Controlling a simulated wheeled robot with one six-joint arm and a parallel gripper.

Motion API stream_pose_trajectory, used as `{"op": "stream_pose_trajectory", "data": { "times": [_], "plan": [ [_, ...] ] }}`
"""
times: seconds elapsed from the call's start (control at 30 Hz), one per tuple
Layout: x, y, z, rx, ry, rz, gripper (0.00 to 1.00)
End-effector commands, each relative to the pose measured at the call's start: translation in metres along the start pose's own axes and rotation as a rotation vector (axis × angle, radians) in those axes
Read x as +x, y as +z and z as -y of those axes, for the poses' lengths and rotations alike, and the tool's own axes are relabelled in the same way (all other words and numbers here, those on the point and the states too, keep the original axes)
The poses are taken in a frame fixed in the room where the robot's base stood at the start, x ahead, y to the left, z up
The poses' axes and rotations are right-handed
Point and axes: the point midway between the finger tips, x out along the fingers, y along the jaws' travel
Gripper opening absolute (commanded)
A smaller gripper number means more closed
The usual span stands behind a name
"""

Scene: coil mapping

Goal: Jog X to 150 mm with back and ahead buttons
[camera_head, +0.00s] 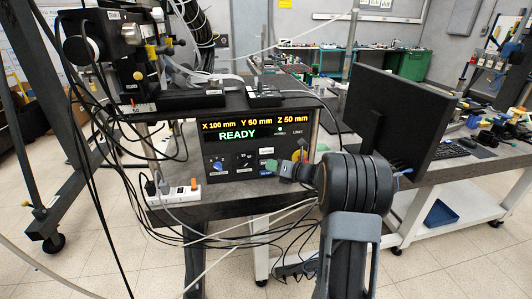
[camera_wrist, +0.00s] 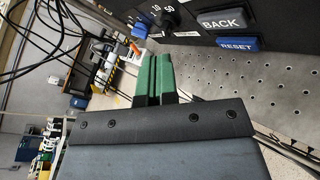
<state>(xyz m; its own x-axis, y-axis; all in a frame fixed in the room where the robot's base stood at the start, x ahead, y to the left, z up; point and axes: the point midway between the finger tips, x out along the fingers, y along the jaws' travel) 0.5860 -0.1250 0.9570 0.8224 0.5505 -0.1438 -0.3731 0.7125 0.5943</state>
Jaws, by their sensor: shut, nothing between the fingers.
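The control box display (camera_head: 250,127) reads X 100 mm, Y 50 mm, Z 50 mm and READY. My gripper (camera_head: 270,165) is at the front panel's lower right, its green fingers shut and empty. In the wrist view the fingers (camera_wrist: 154,58) point at the panel's lower edge. A grey BACK button (camera_wrist: 222,20) is up and to the right of the fingertips, with a blue RESET button (camera_wrist: 237,44) beside it. The fingers appear apart from both buttons. The ahead button cannot be made out; my gripper and arm cover part of the panel in the head view.
The panel carries a blue knob (camera_head: 217,165), a black knob (camera_head: 243,160) and a yellow-based control (camera_head: 299,156), partly hidden. A power strip (camera_head: 174,194) and loose cables are at the left. A monitor (camera_head: 396,115) stands to the right.

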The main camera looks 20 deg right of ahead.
Motion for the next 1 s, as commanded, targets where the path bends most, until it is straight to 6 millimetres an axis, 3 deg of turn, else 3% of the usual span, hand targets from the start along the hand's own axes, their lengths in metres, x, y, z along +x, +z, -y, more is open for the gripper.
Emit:
{"op": "stream_pose_trajectory", "data": {
  "times": [0.4, 1.0],
  "plan": [
    [0.027, 0.02, 0.019, 0.0, 0.0, 0.0, 0.0],
    [0.031, 0.023, 0.023, 0.0, 0.0, 0.0, 0.0]
  ]
}}
